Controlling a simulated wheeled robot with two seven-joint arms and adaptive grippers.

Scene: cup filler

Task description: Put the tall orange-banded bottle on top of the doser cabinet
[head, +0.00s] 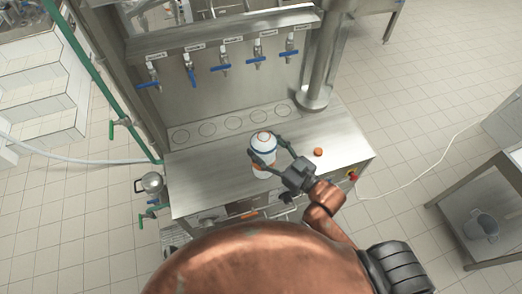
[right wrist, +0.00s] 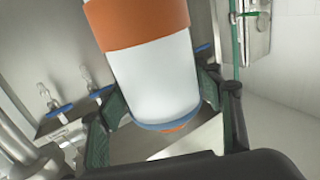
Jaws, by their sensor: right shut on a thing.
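The tall bottle (head: 264,143) is white with a blue ring, an orange top and an orange band lower down. My right gripper (head: 270,152) is shut around its sides, over the steel worktop. I cannot tell whether its base touches the worktop. In the right wrist view the bottle (right wrist: 153,80) shows its wide orange band, with the blue-ringed end between the fingers (right wrist: 165,110). The steel cabinet (head: 225,95) with several blue-handled taps stands behind the worktop (head: 210,180). My left gripper is not in view.
A small orange object (head: 318,152) lies on the worktop right of the bottle. A steel column (head: 320,65) rises at the back right. A row of marked circles (head: 233,122) runs below the taps. A green pipe (head: 95,75) passes on the left.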

